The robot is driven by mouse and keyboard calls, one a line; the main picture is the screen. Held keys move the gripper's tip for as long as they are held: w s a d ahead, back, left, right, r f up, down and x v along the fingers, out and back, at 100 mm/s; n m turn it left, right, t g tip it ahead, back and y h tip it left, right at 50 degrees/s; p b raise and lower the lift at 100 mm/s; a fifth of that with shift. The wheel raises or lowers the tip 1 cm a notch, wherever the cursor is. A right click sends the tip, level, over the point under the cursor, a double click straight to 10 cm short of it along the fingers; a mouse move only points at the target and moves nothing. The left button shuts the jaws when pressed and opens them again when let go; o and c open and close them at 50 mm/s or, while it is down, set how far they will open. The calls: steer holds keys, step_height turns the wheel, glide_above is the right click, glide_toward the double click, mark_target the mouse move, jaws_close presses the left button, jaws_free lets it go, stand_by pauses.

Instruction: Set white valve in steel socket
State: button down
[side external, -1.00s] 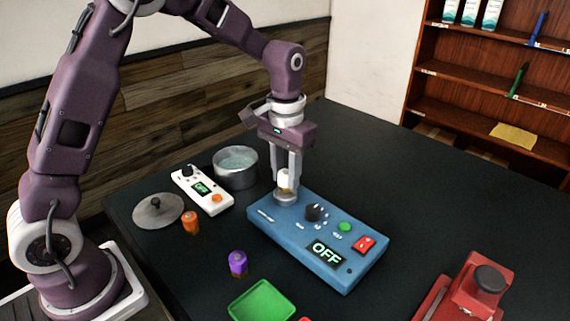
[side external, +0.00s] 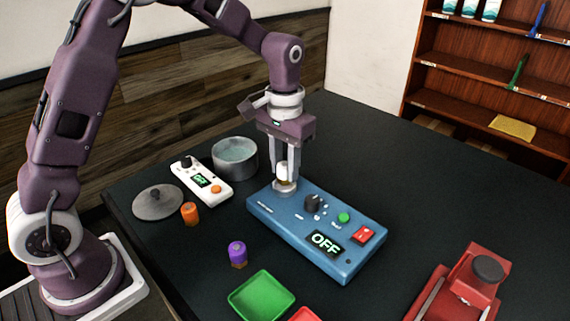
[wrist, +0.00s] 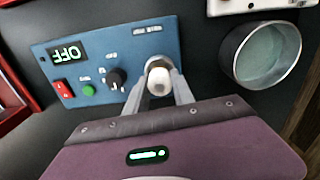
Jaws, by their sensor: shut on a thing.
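The white valve (side external: 283,169) is upright between the fingers of my gripper (side external: 285,180), which is shut on it. It also shows in the wrist view (wrist: 159,82), seen from above. The steel socket (side external: 284,187) is a round metal ring at the far left corner of the blue brewer panel (side external: 325,264). The valve is right over the socket, its lower end at or just above the ring. I cannot tell whether it is seated. The wrist view shows part of the socket ring (wrist: 157,62) behind the valve.
The blue panel has a black knob (side external: 312,203), a green button, a red switch and an OFF display. A metal pot (side external: 235,160) and a white controller (side external: 200,182) stand close by on the left. Orange (side external: 190,213) and purple (side external: 237,254) valves stand apart on the dark table.

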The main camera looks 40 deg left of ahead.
steer(key=shift+f, duration=0.1)
stand_by(0.3)
steer(key=shift+f, duration=0.5)
steer(key=shift+f, duration=0.4)
stand_by(0.7)
steer(key=c, duration=1)
jaws_free()
steer(key=o, duration=0.4)
steer(key=shift+r, duration=0.1)
